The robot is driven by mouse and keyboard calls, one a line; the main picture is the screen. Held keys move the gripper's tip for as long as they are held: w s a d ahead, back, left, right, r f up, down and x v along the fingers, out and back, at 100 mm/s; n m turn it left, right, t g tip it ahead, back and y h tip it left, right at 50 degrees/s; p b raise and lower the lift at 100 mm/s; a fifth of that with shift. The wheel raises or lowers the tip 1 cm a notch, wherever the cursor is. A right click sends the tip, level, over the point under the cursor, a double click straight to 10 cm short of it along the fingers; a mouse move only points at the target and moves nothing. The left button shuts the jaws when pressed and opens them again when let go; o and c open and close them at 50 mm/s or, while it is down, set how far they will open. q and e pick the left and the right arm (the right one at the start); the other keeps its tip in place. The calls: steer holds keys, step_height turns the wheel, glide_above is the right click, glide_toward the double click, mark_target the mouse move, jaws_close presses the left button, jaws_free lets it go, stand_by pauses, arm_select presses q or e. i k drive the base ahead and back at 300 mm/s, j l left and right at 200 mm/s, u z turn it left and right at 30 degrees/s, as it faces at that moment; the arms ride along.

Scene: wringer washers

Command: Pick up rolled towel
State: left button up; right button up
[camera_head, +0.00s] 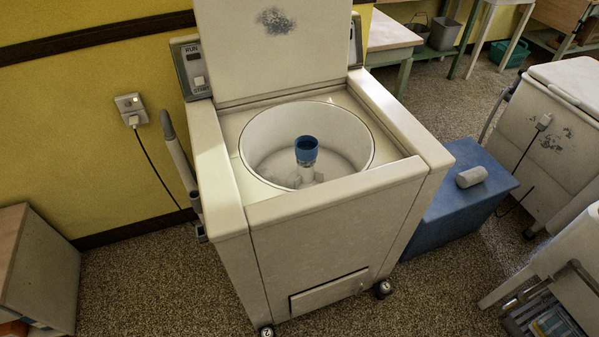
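A small pale grey-white rolled towel (471,177) lies on its side on top of a blue box (437,209). The box stands on the floor just right of an open-lidded washer (330,215). No gripper shows in the head view, so I cannot see where either one is relative to the towel.
The washer's open drum holds a blue-topped agitator (306,150). A second white machine (557,135) stands right of the box, with a cord (520,200) running down between them. Another white unit (572,265) is at lower right. Speckled floor (440,285) in front of the box is clear.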

mark_target(470, 177)
steer(key=z, duration=1.3)
steer(key=i+l+z, duration=0.1)
steer(key=i, duration=0.1)
